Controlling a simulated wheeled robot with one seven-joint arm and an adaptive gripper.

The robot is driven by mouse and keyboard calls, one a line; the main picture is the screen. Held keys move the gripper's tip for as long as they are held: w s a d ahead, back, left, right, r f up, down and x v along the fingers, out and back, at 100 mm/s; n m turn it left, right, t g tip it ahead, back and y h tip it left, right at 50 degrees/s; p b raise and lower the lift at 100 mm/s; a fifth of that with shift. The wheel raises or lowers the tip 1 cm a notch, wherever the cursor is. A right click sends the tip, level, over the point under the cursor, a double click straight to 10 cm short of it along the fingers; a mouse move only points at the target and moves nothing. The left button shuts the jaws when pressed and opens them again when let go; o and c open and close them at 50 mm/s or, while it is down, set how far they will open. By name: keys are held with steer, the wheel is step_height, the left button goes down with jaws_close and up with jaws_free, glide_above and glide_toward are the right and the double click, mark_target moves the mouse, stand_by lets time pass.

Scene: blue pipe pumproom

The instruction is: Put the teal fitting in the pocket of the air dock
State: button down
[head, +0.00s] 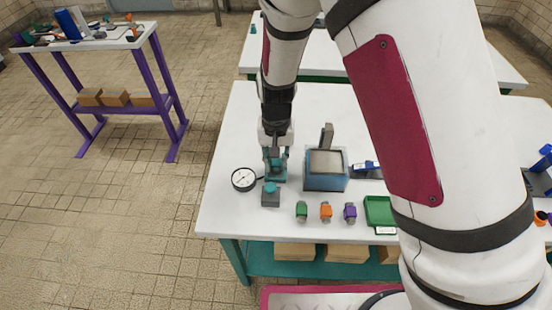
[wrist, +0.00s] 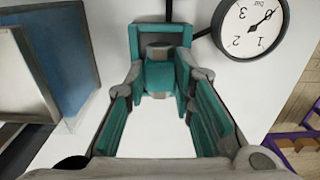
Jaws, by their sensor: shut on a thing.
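My gripper (head: 275,163) has teal finger pads and points down above the white table, just behind a small grey block with a teal top (head: 270,194), likely the air dock. In the wrist view the gripper (wrist: 160,72) is shut on the teal fitting (wrist: 159,76), which has grey ends. The fitting is mostly hidden by the fingers in the head view. The pocket is not clearly seen, and I cannot tell whether the fitting touches the dock.
A round gauge (head: 243,179) lies left of the dock, with a dark hose. A blue box with a grey top (head: 325,170) stands right of the gripper. Green (head: 302,212), orange (head: 326,212) and purple (head: 350,212) fittings stand along the front, beside a green tray (head: 380,213).

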mark_target(276, 162)
steer(key=shift+f, duration=0.15)
steer(key=c, duration=1.4)
jaws_free()
steer(key=shift+o, duration=0.2)
step_height(276, 162, up, 12)
steer(key=shift+r, duration=0.2)
